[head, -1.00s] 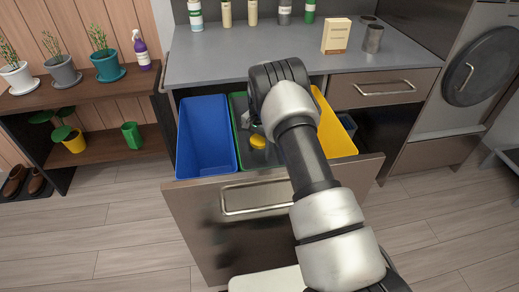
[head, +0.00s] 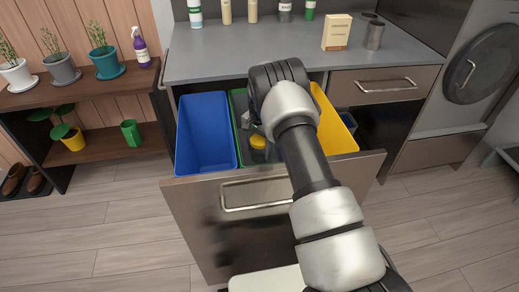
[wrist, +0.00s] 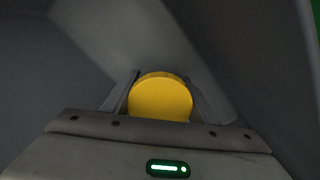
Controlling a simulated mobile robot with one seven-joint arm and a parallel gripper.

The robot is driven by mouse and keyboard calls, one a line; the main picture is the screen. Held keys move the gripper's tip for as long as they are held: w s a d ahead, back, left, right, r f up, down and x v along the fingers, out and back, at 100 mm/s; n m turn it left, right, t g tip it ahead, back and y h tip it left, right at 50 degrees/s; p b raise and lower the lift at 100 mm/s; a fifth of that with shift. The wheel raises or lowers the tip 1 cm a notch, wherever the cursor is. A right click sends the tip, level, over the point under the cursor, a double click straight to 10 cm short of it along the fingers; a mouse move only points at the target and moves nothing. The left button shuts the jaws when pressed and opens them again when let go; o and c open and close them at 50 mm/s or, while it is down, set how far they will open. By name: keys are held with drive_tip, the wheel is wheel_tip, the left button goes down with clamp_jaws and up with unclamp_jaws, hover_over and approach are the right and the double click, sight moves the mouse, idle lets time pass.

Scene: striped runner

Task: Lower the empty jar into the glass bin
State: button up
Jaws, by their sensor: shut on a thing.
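The jar (head: 258,154) has a yellow lid and a dark, see-through body. In the head view it is within the opening of the middle, green-rimmed bin (head: 236,130), which looks like the glass bin; no label can be read. My gripper (head: 256,129) is shut on the jar, partly hidden behind my arm. In the wrist view the yellow lid (wrist: 160,98) sits between the two fingers, with grey bin walls around it. The jar's lower end and the bin floor are hidden.
A blue bin (head: 205,130) stands to the left and a yellow bin (head: 333,125) to the right, in the same pulled-out drawer (head: 215,205). The grey counter (head: 270,55) is behind, with a carton (head: 337,32) and a metal cup (head: 374,36).

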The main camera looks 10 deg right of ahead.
drive_tip(key=o, duration=1.2)
drive_tip(key=s+r+n+t+p, duration=0.1)
drive_tip(key=s+r+p, duration=0.15)
drive_tip(key=r, duration=1.25)
drive_tip(key=s+r+n+p, duration=0.1)
drive_tip(key=s+r, duration=0.2)
drive_tip(key=r, duration=1.2)
drive_tip(key=s+r+n+t, duration=0.2)
drive_tip(key=s+r, duration=0.5)
drive_tip(key=s, duration=0.4)
drive_tip(key=s+r+n+t, duration=0.1)
drive_tip(key=s+r+n, duration=0.2)
drive_tip(key=s+r, duration=0.55)
drive_tip(key=s+f+n+t, duration=0.2)
drive_tip(key=s+f+n, duration=0.15)
drive_tip(key=s, duration=1.05)
drive_tip(key=shift+m, duration=0.45)
wheel_tip(320, 180, up, 18)
drive_tip(key=p, duration=1.8)
